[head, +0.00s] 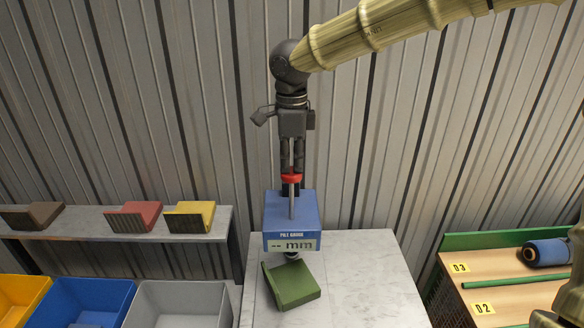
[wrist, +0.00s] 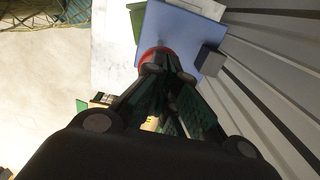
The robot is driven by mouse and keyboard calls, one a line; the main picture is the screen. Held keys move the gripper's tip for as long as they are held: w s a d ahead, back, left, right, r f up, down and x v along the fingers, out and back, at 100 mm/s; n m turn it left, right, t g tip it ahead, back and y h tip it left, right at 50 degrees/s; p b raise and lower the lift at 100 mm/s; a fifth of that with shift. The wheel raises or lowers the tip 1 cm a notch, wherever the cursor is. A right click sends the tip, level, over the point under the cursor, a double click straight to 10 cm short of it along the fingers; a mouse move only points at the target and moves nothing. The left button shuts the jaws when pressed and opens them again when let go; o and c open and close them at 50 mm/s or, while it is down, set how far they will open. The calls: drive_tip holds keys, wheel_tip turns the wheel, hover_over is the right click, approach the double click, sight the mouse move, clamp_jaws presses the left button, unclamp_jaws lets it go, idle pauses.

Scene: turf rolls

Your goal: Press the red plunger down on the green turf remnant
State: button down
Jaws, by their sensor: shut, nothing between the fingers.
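The red plunger (head: 291,178) is a red cap on a thin metal rod rising from the blue pile gauge (head: 291,213). The gauge display reads "-- mm". The green turf remnant (head: 292,284) lies tilted in the picture on the pale table, beneath the gauge's foot; I cannot tell whether the foot touches it. My gripper (head: 291,172) points straight down, shut and empty, with its fingertips at the red cap. In the wrist view the fingertips (wrist: 160,62) overlap the red cap (wrist: 146,58), with the blue gauge (wrist: 185,35) beyond; whether they touch is hidden.
The grey table (head: 365,275) has free room right of the turf. At left, a shelf (head: 85,226) holds brown, red and yellow pieces above yellow, blue (head: 90,297) and grey bins. At right, a wooden rack (head: 520,290) holds a blue roll (head: 548,253). A corrugated wall stands behind.

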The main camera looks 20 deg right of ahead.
drive_tip(key=shift+f+b, duration=0.5)
drive_tip(key=shift+f, duration=3.35)
drive_tip(key=shift+r, duration=0.1)
wheel_tip(320, 180, up, 15)
drive_tip(key=p, duration=1.4)
